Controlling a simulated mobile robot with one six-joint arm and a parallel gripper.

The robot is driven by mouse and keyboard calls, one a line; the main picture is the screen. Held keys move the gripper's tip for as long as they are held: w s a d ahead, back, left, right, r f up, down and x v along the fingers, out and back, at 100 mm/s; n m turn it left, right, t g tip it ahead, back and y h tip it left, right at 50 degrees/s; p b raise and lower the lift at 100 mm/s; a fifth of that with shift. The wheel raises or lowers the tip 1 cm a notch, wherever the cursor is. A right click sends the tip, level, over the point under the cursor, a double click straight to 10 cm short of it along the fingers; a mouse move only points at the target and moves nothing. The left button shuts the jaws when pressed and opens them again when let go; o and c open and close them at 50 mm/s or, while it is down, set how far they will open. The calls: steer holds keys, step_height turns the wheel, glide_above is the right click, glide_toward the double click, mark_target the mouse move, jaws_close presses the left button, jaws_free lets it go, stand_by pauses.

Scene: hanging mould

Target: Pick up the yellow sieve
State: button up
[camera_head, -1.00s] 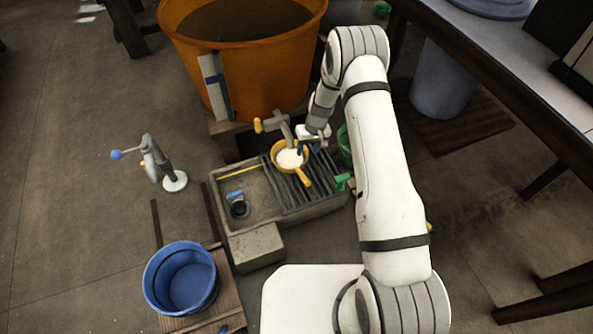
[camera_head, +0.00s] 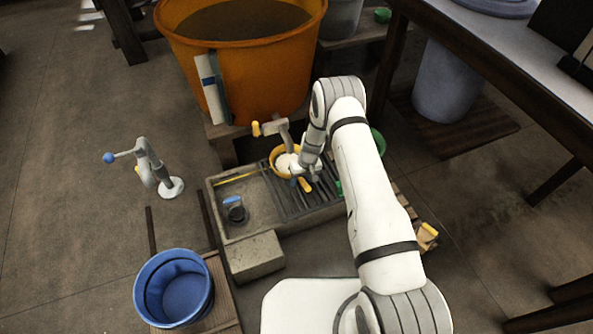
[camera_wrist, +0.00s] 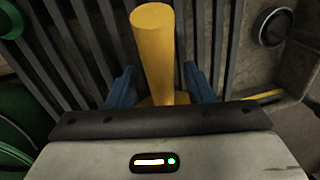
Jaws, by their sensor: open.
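In the wrist view the handle (camera_wrist: 154,50) stands up the middle of the picture, between the two blue fingers of my gripper (camera_wrist: 158,88). My gripper is open, with a gap on both sides of the handle. In the head view my gripper (camera_head: 308,178) is over the handle and partly covers the sieve.
The stone sink (camera_head: 262,215) has a basin with a dark blue-topped item (camera_head: 235,210) left of the slats (camera_head: 325,190). A tap (camera_head: 275,130) stands behind the sieve. A large orange tub (camera_head: 240,75) is behind, a blue bucket (camera_head: 150,290) front left. Green items sit right of the rack.

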steer(key=shift+r, duration=0.1)
steer(key=shift+c, duration=0.4)
jaws_close()
steer(key=shift+r, duration=0.2)
